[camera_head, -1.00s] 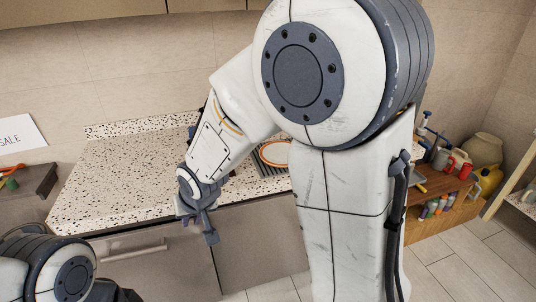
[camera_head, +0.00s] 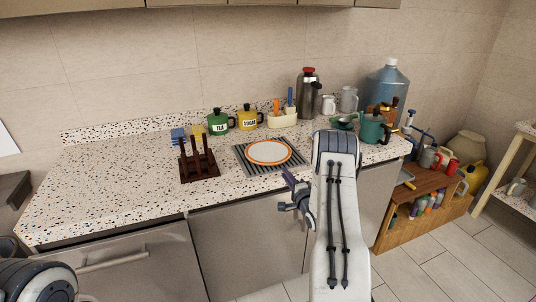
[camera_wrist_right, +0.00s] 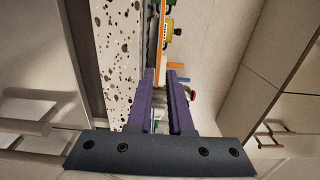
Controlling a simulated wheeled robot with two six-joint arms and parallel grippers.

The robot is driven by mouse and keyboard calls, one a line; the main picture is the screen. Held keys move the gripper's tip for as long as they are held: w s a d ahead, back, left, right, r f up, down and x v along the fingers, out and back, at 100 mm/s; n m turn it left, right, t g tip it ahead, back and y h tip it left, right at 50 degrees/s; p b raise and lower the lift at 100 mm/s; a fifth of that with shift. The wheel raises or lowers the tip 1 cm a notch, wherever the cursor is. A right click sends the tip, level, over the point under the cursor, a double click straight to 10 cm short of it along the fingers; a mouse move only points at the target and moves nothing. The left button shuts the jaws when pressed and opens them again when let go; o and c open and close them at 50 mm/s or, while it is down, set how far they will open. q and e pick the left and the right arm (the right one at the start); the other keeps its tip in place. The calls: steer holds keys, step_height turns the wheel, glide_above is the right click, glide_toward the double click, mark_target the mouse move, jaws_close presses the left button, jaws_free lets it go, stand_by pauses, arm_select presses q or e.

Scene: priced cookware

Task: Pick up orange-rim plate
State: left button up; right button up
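The orange-rim plate (camera_head: 269,152) is white with an orange rim. It lies flat on a dark ribbed rack (camera_head: 242,160) on the speckled counter. My right gripper (camera_head: 287,190) is in front of the counter's front edge, to the lower right of the plate and apart from it. In the right wrist view its two purple fingers (camera_wrist_right: 160,76) stand apart with a gap between them and nothing held. An orange strip at the top of that view may be the plate's rim, but I cannot tell. My left arm shows only at the bottom left corner; its gripper is out of view.
A dark pegged rack (camera_head: 199,165) stands left of the plate. Behind are a green canister (camera_head: 219,123), a yellow canister (camera_head: 247,118) and a utensil holder (camera_head: 282,120). A teal pot (camera_head: 374,129) and a large blue bottle (camera_head: 386,84) stand right. The counter's left part is clear.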

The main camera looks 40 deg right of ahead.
mark_target(276, 164)
steer(key=p+x, duration=0.1)
steer(key=x, duration=0.5)
steer(key=shift+w+a+p, duration=0.15)
steer(key=shift+w+p, duration=0.1)
steer(key=shift+p, duration=0.15)
steer(key=shift+w+f, duration=0.1)
steer(key=shift+w, duration=0.4)
jaws_close()
stand_by(0.7)
